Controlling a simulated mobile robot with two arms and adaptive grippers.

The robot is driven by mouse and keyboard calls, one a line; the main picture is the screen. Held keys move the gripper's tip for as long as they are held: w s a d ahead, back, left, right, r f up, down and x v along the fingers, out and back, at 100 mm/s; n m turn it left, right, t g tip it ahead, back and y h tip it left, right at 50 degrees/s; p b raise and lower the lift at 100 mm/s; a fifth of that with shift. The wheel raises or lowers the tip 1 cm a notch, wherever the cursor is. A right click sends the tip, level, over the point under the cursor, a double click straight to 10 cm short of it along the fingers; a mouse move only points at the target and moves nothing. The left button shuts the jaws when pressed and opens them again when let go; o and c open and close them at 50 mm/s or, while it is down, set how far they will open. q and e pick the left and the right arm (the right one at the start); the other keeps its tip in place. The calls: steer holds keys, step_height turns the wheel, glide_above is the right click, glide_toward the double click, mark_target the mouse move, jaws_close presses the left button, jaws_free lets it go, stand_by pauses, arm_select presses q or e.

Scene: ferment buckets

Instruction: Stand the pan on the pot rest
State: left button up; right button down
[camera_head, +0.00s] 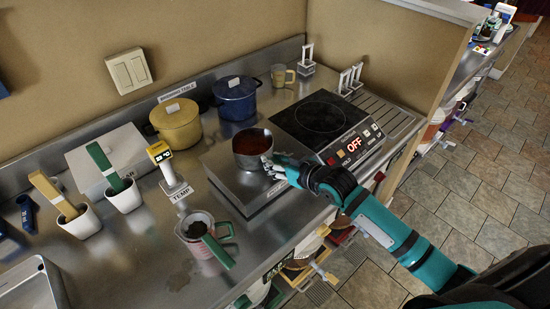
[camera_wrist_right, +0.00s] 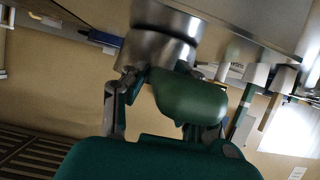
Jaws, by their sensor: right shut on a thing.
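The pan (camera_head: 252,147) is a small steel saucepan with reddish-brown contents, upright at the back of a low square steel platform (camera_head: 252,191), which looks like the pot rest. I cannot tell whether its base touches the platform or is held just above it. My right gripper (camera_head: 277,168) is shut on the pan's handle at its front right. In the right wrist view the pan's steel side (camera_wrist_right: 160,48) and green handle (camera_wrist_right: 190,97) show between the fingers (camera_wrist_right: 165,90); the pan is cut off at the top. My left gripper is not in view.
A black hob (camera_head: 320,115) reading OFF lies right of the pan. Yellow (camera_head: 177,127) and blue (camera_head: 236,101) lidded pots stand behind. A TEMP stand (camera_head: 173,180) and a jug with a green handle (camera_head: 202,240) stand left. Bare counter lies around the jug.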

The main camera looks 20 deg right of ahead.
steer(key=shift+w, duration=0.1)
steer(key=c, duration=1.1)
jaws_free()
steer(key=shift+f, duration=0.1)
steer(key=shift+s+d, duration=0.1)
steer(key=shift+s, duration=0.2)
steer(key=shift+b+v, duration=1.15)
steer(key=shift+v, duration=4.65)
